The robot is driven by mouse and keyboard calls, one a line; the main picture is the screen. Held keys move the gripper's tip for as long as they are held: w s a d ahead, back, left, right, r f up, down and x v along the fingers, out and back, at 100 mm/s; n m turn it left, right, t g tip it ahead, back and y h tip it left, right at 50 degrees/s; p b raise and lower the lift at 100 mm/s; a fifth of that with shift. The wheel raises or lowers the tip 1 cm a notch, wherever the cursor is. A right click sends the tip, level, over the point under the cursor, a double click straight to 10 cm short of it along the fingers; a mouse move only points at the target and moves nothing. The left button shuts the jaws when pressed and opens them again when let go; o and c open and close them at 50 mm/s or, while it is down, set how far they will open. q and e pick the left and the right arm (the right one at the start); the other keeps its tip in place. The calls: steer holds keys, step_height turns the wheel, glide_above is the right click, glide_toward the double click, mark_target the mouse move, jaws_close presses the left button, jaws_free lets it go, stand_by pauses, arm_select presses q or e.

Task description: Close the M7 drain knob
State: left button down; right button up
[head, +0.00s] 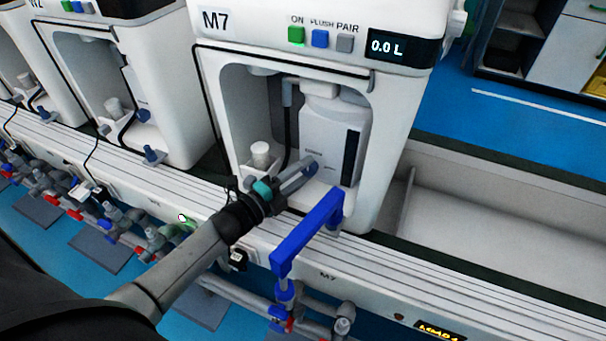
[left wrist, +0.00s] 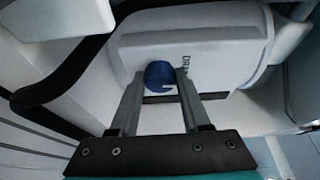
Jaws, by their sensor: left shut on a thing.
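The M7 unit (head: 225,50) stands in the middle of the head view, with a white bottle-like body (head: 325,125) inside its bay. My left gripper (head: 308,170) reaches into the lower front of this bay. In the left wrist view, the blue round drain knob (left wrist: 160,73) sits between the fingertips, beside lettering that starts "DR". The two fingers are shut on the knob from either side. In the head view the knob is hidden by the gripper. My right gripper is in neither view.
A blue bar-shaped handle (head: 305,235) stands just right of my left gripper. A white cap (head: 261,152) is left in the bay. Pipes and valves (head: 285,305) run below the front ledge. Other units stand at left; an empty trough (head: 480,195) is at right.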

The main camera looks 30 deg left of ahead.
arm_select(q)
steer(key=shift+n+t+b, duration=0.3)
steer(key=shift+n, duration=0.5)
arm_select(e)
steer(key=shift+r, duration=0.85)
arm_select(q)
steer(key=shift+c, duration=1.8)
jaws_free()
steer(key=shift+s+f, duration=0.1)
steer(key=shift+s, duration=0.1)
steer(key=r+p+v, duration=0.1)
steer(key=p+v, duration=0.2)
steer(key=v, duration=1.1)
steer(key=shift+s+a+f+p, duration=0.2)
steer(key=shift+s+f+p, duration=0.2)
steer(key=shift+f, duration=0.05)
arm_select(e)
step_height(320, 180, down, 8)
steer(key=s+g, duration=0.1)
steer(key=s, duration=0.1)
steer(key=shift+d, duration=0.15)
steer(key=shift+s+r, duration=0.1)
